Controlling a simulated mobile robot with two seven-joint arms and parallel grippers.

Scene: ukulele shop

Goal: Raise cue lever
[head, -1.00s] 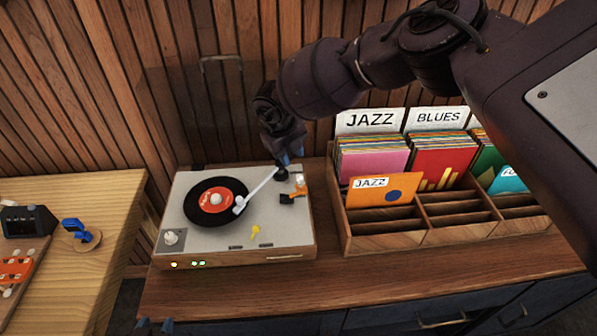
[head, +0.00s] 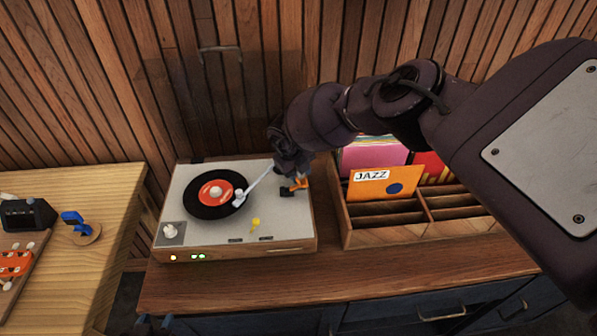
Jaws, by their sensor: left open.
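The record player (head: 176,205) stands on the cabinet with a black record (head: 200,208) with an orange label on it. Its white tonearm (head: 259,184) reaches over the record's right edge. A small orange lever (head: 299,185), probably the cue lever, sits beside a black block (head: 287,192) at the deck's right side. A small yellow piece (head: 256,222) is on the deck's front part. My right gripper (head: 297,174) points down just above the orange lever; its fingers are dark and partly hidden.
A wooden record crate (head: 388,236) with an orange JAZZ sleeve (head: 384,184) stands to the right, partly behind my right arm. A lighter wooden table (head: 105,215) is at left, with a small blue object (head: 72,219). The cabinet front strip (head: 240,286) is clear.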

